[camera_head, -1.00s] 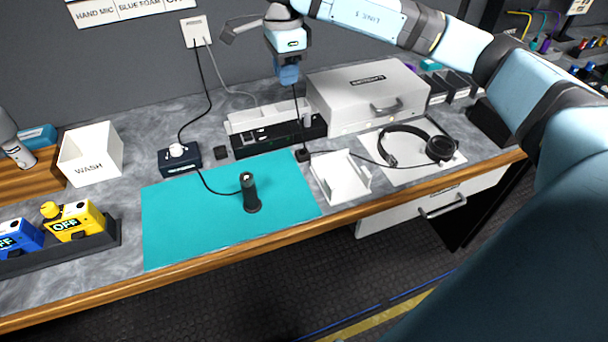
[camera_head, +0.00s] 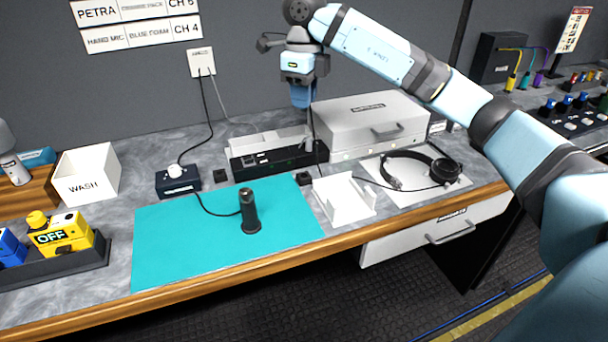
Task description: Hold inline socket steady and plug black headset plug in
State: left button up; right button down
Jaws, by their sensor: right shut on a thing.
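The inline socket appears to be the black cylinder (camera_head: 249,213) standing upright on the teal mat (camera_head: 180,246), with a black cable at its base. My right gripper (camera_head: 303,102) is shut, high over the back of the bench, behind and to the right of the cylinder and well apart from it. A thin black lead hangs from its blue fingers, so it seems to hold the black headset plug, which the fingers hide. The black headset (camera_head: 445,171) lies on a white sheet at the right, its lead running left behind a white holder (camera_head: 343,201). My left gripper is out of view.
A grey case (camera_head: 372,121) and a black rack unit (camera_head: 278,156) stand along the back. A black box (camera_head: 177,182) with cables sits behind the mat. A white WASH bin (camera_head: 86,187) and yellow OFF pack (camera_head: 62,235) stand left. The mat around the cylinder is clear.

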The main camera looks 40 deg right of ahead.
notch_tip(320, 180, down, 13)
jog(key=shift+f+b, duration=0.1)
jog(key=shift+b, duration=0.8)
jog(key=shift+f, duration=2.4)
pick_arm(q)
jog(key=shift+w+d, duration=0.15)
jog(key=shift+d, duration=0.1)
pick_arm(e)
jog(key=shift+f+b, duration=0.15)
jog(key=shift+b, duration=0.15)
jog(key=c, duration=1)
grip_release()
